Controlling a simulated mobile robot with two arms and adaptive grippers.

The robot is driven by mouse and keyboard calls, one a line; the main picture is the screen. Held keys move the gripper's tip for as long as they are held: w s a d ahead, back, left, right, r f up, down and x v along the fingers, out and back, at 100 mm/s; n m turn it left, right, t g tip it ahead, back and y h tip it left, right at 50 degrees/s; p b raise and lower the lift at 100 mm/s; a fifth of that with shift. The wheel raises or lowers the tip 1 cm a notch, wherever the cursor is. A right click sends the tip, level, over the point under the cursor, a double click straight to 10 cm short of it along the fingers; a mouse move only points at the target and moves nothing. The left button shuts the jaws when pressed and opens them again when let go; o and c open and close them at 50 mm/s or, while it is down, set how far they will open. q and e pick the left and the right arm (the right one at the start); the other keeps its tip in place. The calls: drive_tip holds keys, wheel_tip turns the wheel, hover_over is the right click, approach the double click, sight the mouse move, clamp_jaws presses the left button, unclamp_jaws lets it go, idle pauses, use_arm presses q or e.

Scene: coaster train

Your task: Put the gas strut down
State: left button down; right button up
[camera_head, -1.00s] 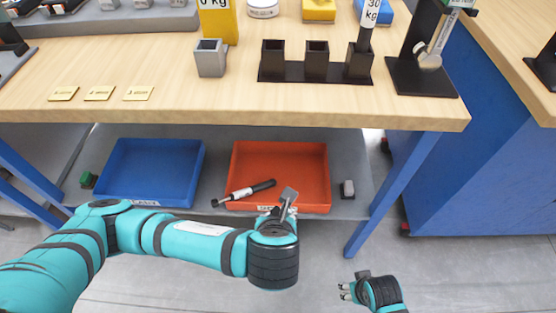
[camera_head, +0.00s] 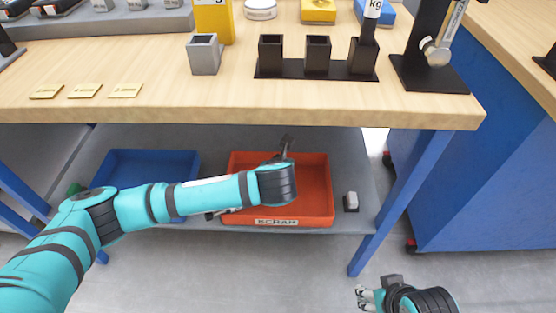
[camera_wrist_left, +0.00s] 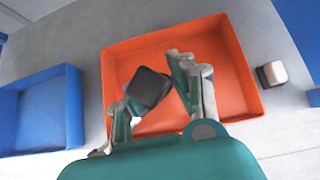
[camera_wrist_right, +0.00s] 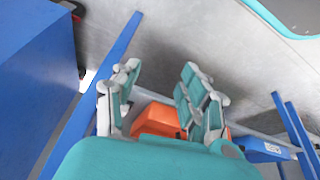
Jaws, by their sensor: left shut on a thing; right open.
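My left gripper (camera_head: 283,154) is over the red tray (camera_head: 318,205) on the low shelf. In the left wrist view its fingers (camera_wrist_left: 162,92) are shut on the gas strut, whose dark, blocky end (camera_wrist_left: 149,88) shows between them against the tray floor. In the head view my left forearm hides most of the strut. A short dark piece of it (camera_head: 215,213) shows below the arm at the tray's front left. How high it is above the tray floor I cannot tell. My right gripper (camera_head: 365,297) is open and empty, low in front of the shelf.
A blue tray (camera_head: 150,158) stands left of the red one. A small grey-white block (camera_head: 351,201) lies on the shelf to the right. The wooden tabletop (camera_head: 300,108) overhangs the shelf. A blue table leg (camera_head: 385,210) stands at the right.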

use_arm(q)
drive_tip(key=shift+w+f+g, duration=0.15)
drive_tip(key=shift+w+f, duration=0.1)
drive_tip(key=shift+w, duration=0.25)
drive_tip(key=shift+w+f+g, duration=0.15)
drive_tip(key=shift+w+f, duration=0.05)
drive_tip(key=shift+w, duration=0.25)
drive_tip(key=shift+w+r+g, duration=0.15)
drive_tip(key=shift+w+g, duration=0.35)
drive_tip(key=shift+w, duration=0.15)
drive_tip(key=shift+w+f+g+b, duration=0.35)
drive_tip(key=shift+w+g+b, duration=0.1)
drive_tip(key=shift+w, duration=0.15)
drive_tip(key=shift+w+f+g+b, duration=0.35)
drive_tip(key=shift+w+g, duration=0.1)
drive_tip(key=shift+w, duration=0.1)
use_arm(e)
drive_tip(key=w+a+r+t, duration=0.1)
drive_tip(key=w+r+t, duration=0.1)
drive_tip(key=w, duration=0.2)
drive_tip(key=w+a+r+t+y, duration=0.1)
drive_tip(key=w+a+r+t, duration=0.1)
drive_tip(key=w+t, duration=0.1)
drive_tip(key=shift+w, duration=0.9)
